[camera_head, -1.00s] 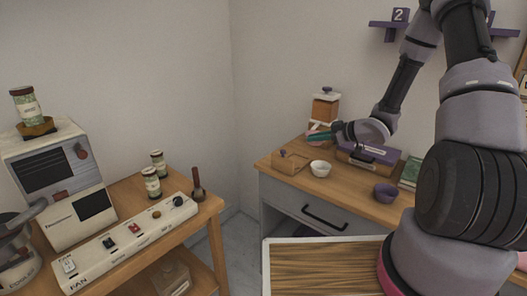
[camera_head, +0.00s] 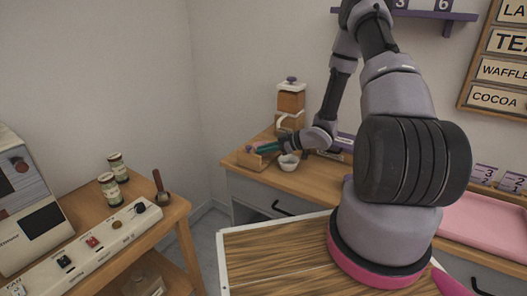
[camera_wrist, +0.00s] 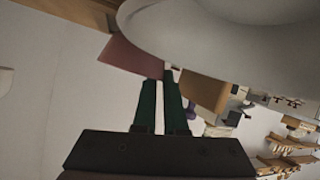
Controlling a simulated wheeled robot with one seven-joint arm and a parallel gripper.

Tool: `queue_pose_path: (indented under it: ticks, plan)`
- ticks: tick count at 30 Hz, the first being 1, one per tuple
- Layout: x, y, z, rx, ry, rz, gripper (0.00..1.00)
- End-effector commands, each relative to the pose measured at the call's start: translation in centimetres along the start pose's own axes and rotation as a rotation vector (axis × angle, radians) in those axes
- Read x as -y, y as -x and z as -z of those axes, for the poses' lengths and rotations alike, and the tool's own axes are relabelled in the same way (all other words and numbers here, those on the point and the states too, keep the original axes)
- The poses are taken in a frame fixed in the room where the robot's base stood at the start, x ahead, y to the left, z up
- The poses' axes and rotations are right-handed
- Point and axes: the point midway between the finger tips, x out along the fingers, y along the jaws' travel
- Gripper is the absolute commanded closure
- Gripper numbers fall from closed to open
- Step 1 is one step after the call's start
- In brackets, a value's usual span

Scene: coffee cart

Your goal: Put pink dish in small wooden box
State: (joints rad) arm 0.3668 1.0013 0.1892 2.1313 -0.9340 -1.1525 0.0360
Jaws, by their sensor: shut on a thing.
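The small wooden box (camera_head: 257,159) stands at the left end of the back counter in the head view. My gripper (camera_head: 263,149), with green fingers, is right above or at its rim; I cannot tell if they touch. In the head view the dish is too small to make out. The inside of the box is hidden.
A white bowl (camera_head: 288,164) stands just right of the box. A wooden grinder (camera_head: 290,103) stands behind. My arm covers much of the counter's middle. A pink tray (camera_head: 485,225) lies at the right. A side table with jars (camera_head: 109,187) is at the left.

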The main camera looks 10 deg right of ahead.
Motion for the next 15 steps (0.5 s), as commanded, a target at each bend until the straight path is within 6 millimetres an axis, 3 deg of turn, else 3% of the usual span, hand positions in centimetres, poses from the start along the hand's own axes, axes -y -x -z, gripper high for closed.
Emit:
queue_pose_path:
  ticks: [10,13,15]
  plan:
    - [0.12,-0.26,-0.53,-0.001,0.001,-0.001,1.0]
    - [0.11,-0.26,-0.54,0.0,0.002,-0.001,0.61]
    - [0.11,-0.26,-0.53,0.0,0.002,-0.001,0.61]
